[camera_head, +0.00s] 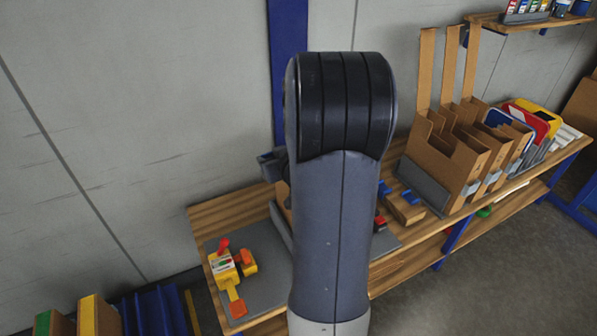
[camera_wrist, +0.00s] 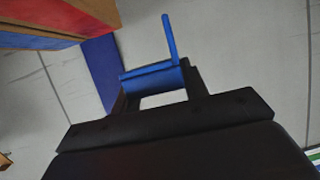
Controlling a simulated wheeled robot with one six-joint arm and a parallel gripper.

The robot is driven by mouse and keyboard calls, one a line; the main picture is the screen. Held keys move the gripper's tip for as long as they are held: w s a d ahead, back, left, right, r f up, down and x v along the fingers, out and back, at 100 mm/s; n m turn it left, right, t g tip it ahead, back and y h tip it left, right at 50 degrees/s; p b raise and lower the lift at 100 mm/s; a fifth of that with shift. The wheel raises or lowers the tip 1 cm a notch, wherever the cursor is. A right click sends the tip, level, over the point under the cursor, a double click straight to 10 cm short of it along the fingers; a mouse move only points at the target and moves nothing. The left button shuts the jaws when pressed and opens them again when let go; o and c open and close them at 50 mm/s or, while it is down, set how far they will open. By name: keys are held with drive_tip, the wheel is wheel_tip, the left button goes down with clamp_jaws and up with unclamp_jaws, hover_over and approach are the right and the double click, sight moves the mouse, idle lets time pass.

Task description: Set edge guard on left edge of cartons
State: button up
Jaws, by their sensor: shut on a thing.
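In the wrist view my gripper (camera_wrist: 160,90) is shut on a blue edge guard (camera_wrist: 153,80), an angled piece with one thin leg standing up from it. The guard is held in free air and touches nothing else there. Brown box-like shapes with blue and red faces (camera_wrist: 62,18) fill the top left of the wrist view; I cannot tell if they are the cartons. In the head view my arm hides my gripper and the middle of the bench. A sliver of brown cardboard (camera_head: 283,200) shows just left of the arm.
A wooden bench (camera_head: 202,214) runs along the wall. A yellow-and-red tape dispenser (camera_head: 221,267) stands on its grey mat (camera_head: 262,291). Small blue pieces (camera_head: 411,197) sit in a wooden block (camera_head: 404,211). Tall open cardboard holders (camera_head: 447,157) stand at right. A blue post (camera_head: 287,30) rises behind.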

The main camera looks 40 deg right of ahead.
drive_tip(key=s+d+r+h+p, duration=0.1)
drive_tip(key=s+d+r+p, duration=0.2)
drive_tip(key=d+r, duration=0.25)
drive_tip(key=shift+m, duration=0.5)
drive_tip(key=f, duration=0.3)
drive_tip(key=f+b, duration=0.1)
drive_tip(key=f, duration=0.6)
drive_tip(key=shift+d, duration=0.35)
drive_tip(key=shift+b, duration=0.3)
drive_tip(key=shift+f+b, duration=0.65)
drive_tip(key=o, duration=1)
drive_tip(key=shift+c, duration=0.2)
drive_tip(key=shift+r, duration=0.2)
